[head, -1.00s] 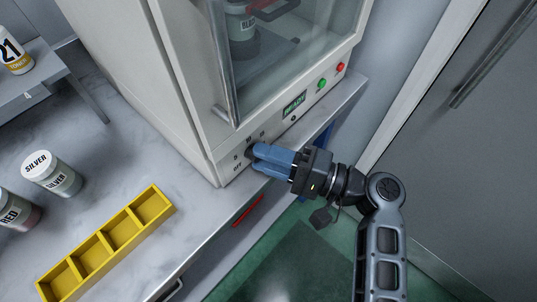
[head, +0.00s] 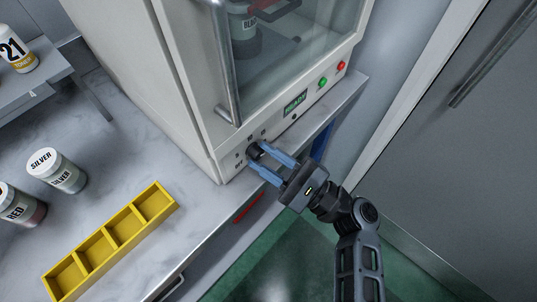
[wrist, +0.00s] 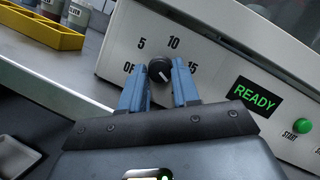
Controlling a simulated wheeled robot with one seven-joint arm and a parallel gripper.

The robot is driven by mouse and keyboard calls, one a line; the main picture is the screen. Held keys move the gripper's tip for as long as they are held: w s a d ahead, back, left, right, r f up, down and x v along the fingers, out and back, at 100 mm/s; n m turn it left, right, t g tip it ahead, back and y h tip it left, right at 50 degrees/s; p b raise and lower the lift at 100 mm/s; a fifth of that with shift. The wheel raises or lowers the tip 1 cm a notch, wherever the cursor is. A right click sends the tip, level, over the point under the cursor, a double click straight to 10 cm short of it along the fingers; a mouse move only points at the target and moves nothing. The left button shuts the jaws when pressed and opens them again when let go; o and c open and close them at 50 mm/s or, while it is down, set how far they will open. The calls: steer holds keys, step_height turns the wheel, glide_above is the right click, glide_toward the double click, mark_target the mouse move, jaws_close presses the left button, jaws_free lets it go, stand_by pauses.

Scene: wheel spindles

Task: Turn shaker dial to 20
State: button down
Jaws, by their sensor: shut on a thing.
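The black shaker dial (head: 253,152) sits low on the front panel of the white shaker cabinet (head: 205,150). In the wrist view the dial (wrist: 160,70) has the printed marks OF (partly covered), 5, 10 and 15 around it; no 20 is visible. A pale line on its face runs toward the lower right. My gripper (head: 257,155) has its blue fingers on either side of the dial and is shut on it. In the wrist view the fingers (wrist: 159,85) flank the dial at left and right and cover part of the panel.
A display (wrist: 255,96) reads READY, beside a green START button (wrist: 303,122); a red button (head: 341,65) is farther right. A yellow divided tray (head: 123,228), a SILVER jar (head: 57,171) and a RED jar (head: 18,205) stand on the bench, left of the cabinet.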

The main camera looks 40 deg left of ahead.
steer(key=shift+m+t, duration=0.4)
steer(key=shift+m, duration=0.4)
steer(key=c, duration=0.8)
jaws_free()
steer(key=shift+c, duration=0.2)
steer(key=s+b+v, duration=0.1)
steer(key=v, duration=0.6)
steer(key=shift+w+d+f+b, duration=0.3)
steer(key=shift+w+d+b, duration=0.1)
steer(key=shift+w, duration=0.1)
